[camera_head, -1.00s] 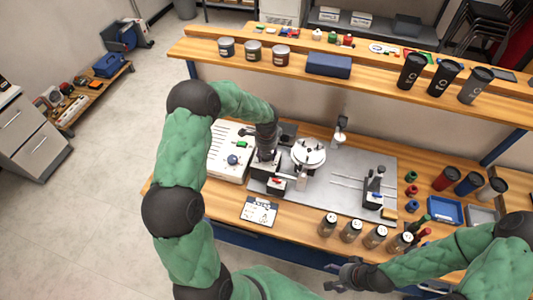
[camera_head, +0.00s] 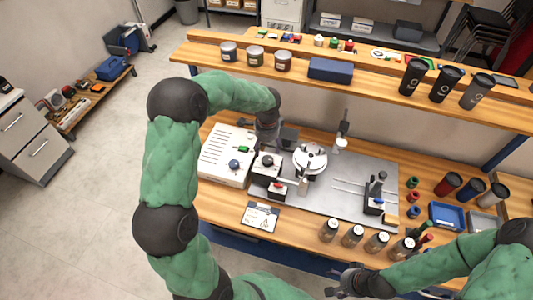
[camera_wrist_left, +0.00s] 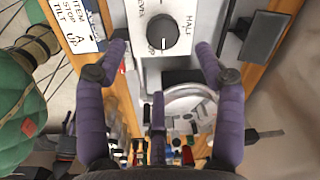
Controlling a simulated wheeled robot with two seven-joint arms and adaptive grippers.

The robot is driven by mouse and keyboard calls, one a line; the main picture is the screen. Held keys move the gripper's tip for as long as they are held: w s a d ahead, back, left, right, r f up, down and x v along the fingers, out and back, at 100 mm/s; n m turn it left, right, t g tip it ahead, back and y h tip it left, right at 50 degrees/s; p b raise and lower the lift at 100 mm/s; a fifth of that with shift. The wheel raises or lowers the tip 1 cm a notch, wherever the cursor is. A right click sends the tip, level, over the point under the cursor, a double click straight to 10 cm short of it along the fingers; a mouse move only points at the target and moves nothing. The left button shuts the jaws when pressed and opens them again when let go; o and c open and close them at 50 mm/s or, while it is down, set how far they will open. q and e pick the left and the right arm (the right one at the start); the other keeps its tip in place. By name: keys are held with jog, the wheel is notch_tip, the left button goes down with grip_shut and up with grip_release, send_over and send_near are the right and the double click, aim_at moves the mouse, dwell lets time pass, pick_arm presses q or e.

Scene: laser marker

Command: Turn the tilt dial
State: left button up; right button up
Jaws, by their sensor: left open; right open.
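The tilt dial is a round dark knob (camera_wrist_left: 162,34) on a white panel lettered LEVEL, HALF and UP. Its white mark lies at the knob's lower edge in the left wrist view. In the head view the knob (camera_head: 266,161) sits on a small box left of the round white plate. My left gripper (camera_wrist_left: 160,48) is open and empty, its purple fingers appearing on either side of the panel, apart from the knob. In the head view my left gripper (camera_head: 268,132) is behind the box, its fingertips partly hidden. My right gripper (camera_head: 346,282) is at the bottom, away from the dial.
A card (camera_head: 260,216) lies in front of the dial box; it also shows in the left wrist view (camera_wrist_left: 80,22). A white box with a blue knob (camera_head: 228,155) stands left. The round plate (camera_head: 310,158) and a post (camera_head: 341,130) are right. Several jars (camera_head: 352,235) line the front.

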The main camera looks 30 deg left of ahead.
pick_arm(q)
jog(key=shift+s+r, duration=0.1)
jog(key=shift+r, duration=1.5)
notch_tip(320, 180, up, 7)
jog(key=p, duration=0.5)
jog(key=shift+f, duration=0.1)
